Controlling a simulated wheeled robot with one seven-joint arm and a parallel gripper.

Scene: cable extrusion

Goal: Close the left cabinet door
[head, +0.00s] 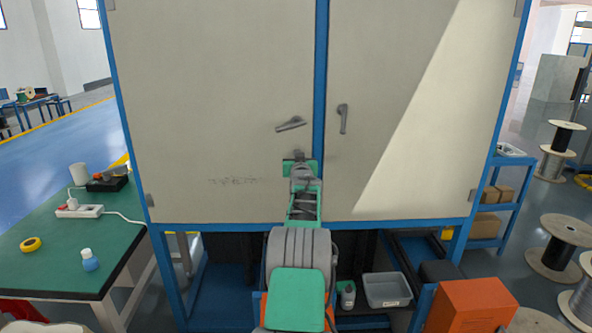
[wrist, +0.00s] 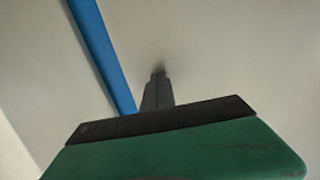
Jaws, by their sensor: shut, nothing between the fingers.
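The left cabinet door (head: 215,90) is a large pale panel that looks about flush with the blue frame; I cannot tell whether a small gap is left. Its grey handle (head: 290,124) is turned nearly horizontal. My gripper (head: 298,154) is in front of this door's lower right part, just below the handle. In the wrist view my gripper (wrist: 158,74) is shut and empty, its tips at or very near the pale door surface (wrist: 225,50), with a dark shadow at the tips. The blue centre post (wrist: 100,50) runs to their left there.
The right cabinet door (head: 390,110) looks shut, its handle (head: 343,118) vertical. A green-topped table (head: 115,235) stands at the left with a power strip (head: 80,211). At the right are a blue shelf (head: 508,205), cable spools (head: 560,245) and an orange box (head: 470,305).

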